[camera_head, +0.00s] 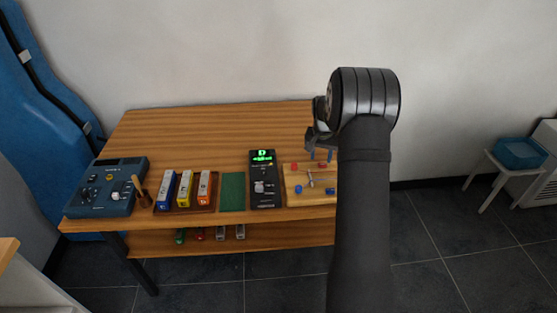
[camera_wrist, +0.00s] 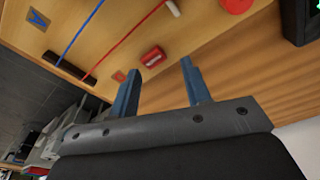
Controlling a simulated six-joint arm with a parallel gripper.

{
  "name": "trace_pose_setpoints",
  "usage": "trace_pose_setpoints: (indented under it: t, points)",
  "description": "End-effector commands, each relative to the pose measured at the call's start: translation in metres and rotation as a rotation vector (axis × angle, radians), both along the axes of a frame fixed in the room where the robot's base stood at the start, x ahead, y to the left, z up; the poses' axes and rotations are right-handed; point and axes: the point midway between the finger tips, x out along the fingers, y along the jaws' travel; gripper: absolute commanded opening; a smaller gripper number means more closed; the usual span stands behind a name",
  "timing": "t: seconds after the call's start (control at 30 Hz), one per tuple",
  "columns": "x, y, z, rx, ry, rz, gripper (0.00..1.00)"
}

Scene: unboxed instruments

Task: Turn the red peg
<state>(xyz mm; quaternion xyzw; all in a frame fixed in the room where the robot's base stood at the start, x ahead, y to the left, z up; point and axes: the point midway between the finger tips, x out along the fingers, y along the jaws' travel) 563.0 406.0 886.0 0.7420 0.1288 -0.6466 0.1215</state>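A wooden board (camera_head: 290,198) at the table's right end carries red and blue parts. In the wrist view, a red peg (camera_wrist: 154,57) with a pale mark on top stands on the board beside the end of a red string (camera_wrist: 125,38). A larger round red part (camera_wrist: 237,5) is cut off by the top edge. My gripper (camera_head: 321,154) hangs over the back of the board. In the wrist view my gripper (camera_wrist: 160,67) is open and empty, its two blue-grey fingers apart, with the red peg appearing just beyond the gap. Whether they touch it cannot be told.
A black tuner (camera_head: 264,188) with a green display lies left of the board. Farther left are a green mat (camera_head: 233,192), a tray of coloured blocks (camera_head: 184,207) and a blue box (camera_head: 107,188). My arm hides the board's right side. The table's back is clear.

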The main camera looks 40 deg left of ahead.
Motion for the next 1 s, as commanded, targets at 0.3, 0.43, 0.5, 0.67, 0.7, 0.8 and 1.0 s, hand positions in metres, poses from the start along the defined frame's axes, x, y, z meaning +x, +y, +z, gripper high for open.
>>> trace_pose_setpoints:
  t: [0.3,0.43,0.5,0.67,0.7,0.8,1.0]
  points:
    - [-0.041,0.046,0.1,-0.07,0.057,0.606,0.44]
    - [-0.06,0.056,0.134,-0.087,0.083,0.824,0.44]
    - [-0.066,0.059,0.145,-0.092,0.093,0.902,0.44]
    - [-0.073,0.062,0.155,-0.096,0.104,0.985,0.44]
    - [-0.074,0.062,0.153,-0.096,0.105,0.99,0.44]
    - [-0.074,0.062,0.141,-0.097,0.107,0.99,0.44]
    - [-0.074,0.061,0.1,-0.097,0.108,0.988,0.44]
